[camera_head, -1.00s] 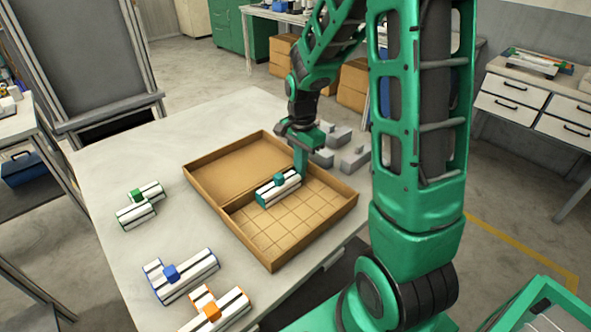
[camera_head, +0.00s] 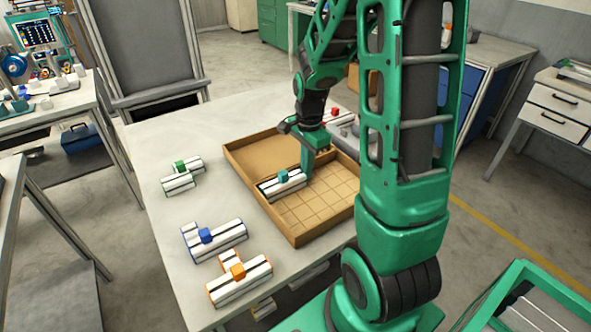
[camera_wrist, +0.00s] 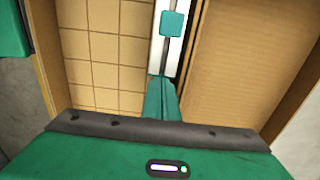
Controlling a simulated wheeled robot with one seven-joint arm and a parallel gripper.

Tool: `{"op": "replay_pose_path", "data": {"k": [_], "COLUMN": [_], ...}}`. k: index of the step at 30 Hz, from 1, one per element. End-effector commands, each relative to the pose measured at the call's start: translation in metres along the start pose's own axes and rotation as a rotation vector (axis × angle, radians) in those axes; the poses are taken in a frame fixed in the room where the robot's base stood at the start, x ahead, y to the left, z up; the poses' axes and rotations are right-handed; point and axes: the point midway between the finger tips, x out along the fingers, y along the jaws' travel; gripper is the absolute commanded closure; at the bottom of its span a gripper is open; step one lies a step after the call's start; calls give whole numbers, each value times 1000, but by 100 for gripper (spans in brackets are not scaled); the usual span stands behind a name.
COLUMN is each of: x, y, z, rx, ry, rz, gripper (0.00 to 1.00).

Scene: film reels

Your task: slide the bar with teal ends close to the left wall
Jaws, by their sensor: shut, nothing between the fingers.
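The bar with teal ends (camera_head: 290,184) is white with dark stripes and a teal block on top. It lies in the shallow cardboard tray (camera_head: 323,240), along the line between the gridded floor and the plain cardboard part. Its left end is close to the tray's left wall (camera_head: 276,223); I cannot tell whether they touch. My gripper (camera_head: 306,180) is shut and empty, its fingers down in the tray at the bar's right end. In the wrist view, the fingertips (camera_wrist: 162,82) meet or nearly meet the bar (camera_wrist: 156,52) and hide its near end.
Grey pieces and a red block (camera_head: 333,112) lie beyond the tray. The gridded floor (camera_head: 318,205) is clear.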

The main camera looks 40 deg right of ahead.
Motion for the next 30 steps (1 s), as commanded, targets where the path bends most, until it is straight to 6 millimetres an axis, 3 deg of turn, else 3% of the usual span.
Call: {"op": "replay_pose_path", "data": {"k": [16, 30], "x": [-6, -82], "y": [1, 1], "z": [-4, -6], "rx": [12, 17], "ry": [0, 2], "rz": [-1, -3], "gripper": [100, 100]}}
